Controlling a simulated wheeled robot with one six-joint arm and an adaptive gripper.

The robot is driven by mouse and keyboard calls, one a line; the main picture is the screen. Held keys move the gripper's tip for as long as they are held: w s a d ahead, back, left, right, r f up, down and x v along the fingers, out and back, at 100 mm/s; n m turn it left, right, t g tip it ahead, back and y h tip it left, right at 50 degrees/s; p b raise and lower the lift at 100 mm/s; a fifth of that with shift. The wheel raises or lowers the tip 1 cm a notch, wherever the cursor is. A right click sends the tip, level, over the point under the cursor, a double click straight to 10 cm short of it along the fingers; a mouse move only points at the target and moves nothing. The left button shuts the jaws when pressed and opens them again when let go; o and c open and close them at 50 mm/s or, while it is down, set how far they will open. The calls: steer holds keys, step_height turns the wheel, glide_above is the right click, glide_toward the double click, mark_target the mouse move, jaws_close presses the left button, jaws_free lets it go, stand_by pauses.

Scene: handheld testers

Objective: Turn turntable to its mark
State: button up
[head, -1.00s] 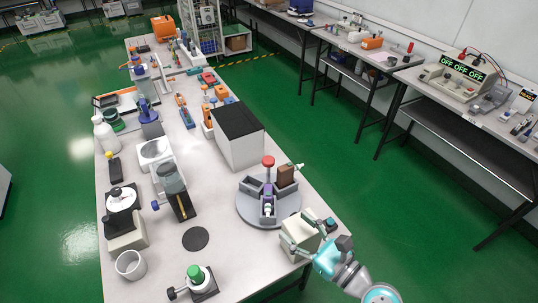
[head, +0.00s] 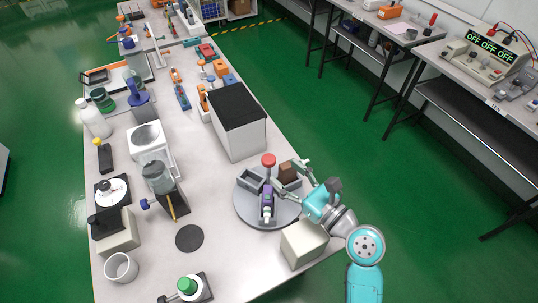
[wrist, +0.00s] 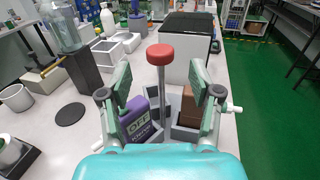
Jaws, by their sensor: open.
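The turntable is a grey round disc (head: 246,213) near the table's front right edge. It carries grey bins, a purple item (head: 267,200), a brown block (head: 287,172) and a central post with a red knob (head: 268,160). My gripper (head: 288,177) is open above the right side of the disc. In the wrist view, the red knob (wrist: 160,54) rises in the gap between the open fingers (wrist: 158,85). The purple item (wrist: 135,119) is by the left finger, the brown block (wrist: 188,108) by the right. I cannot make out the turntable's mark.
A cream box (head: 303,243) stands beside the disc, close under my arm. A large white box with a black top (head: 238,128) stands behind it. A dark round pad (head: 190,238) and a white cup (head: 121,267) lie left. Bare table separates the pad from the disc.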

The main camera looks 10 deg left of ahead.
mark_target(273, 163)
steer(key=x, duration=0.7)
jaws_close()
